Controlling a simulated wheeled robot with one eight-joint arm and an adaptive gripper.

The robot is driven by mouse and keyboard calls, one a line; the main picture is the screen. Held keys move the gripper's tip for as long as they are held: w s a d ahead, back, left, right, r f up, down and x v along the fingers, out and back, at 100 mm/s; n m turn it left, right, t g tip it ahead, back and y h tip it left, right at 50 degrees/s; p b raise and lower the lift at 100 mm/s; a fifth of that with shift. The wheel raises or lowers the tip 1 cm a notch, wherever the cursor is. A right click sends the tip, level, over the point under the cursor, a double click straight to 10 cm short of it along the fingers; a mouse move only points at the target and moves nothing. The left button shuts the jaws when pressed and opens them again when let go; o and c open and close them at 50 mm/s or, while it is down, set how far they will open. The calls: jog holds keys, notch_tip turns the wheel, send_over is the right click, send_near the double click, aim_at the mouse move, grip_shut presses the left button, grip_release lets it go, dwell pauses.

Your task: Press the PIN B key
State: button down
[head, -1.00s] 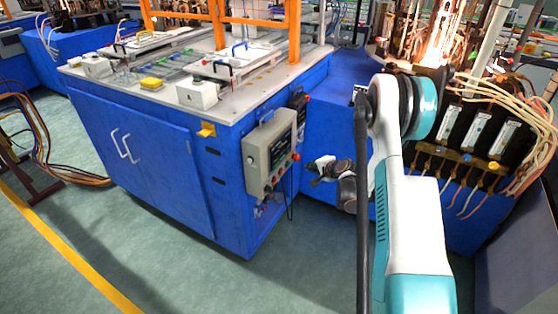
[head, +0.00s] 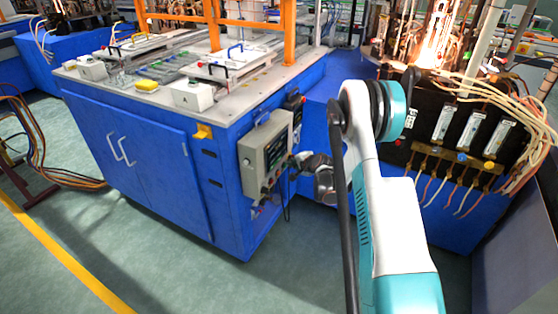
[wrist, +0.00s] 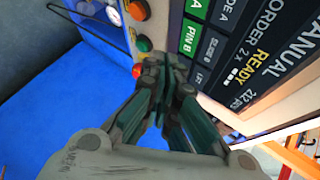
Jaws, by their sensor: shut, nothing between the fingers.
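The PIN B key (wrist: 189,38) is a green labelled field on the dark screen in the wrist view, near the screen's left edge. The screen belongs to the grey control box (head: 252,154) on the side of the blue cabinet. My gripper (wrist: 164,62) is shut and empty, its fingertips just below and left of the PIN B key in the picture. I cannot tell whether they touch the panel. In the head view my gripper (head: 297,162) is at the right edge of the control box, and the key cannot be read there.
Beside the key are the dark SLIDE B field (wrist: 210,44) and the LIFT field (wrist: 199,77). A red button (wrist: 137,70) and a green button (wrist: 145,44) sit left of the screen, close to the fingertips.

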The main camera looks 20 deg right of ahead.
jog(key=shift+w+a, duration=0.45)
jog(key=shift+w, duration=0.2)
jog(key=shift+a, duration=0.1)
dwell(1.0)
jog(key=shift+w+a, duration=0.2)
jog(key=shift+w, duration=0.1)
jog(key=shift+w+a, duration=0.2)
jog(key=shift+w, duration=0.05)
dwell(0.7)
jog(key=shift+s+d, duration=0.45)
jog(key=shift+s, duration=0.15)
dwell(0.4)
jog(key=s+d, duration=0.1)
jog(key=s, duration=0.1)
jog(key=s+d, duration=0.2)
dwell(0.4)
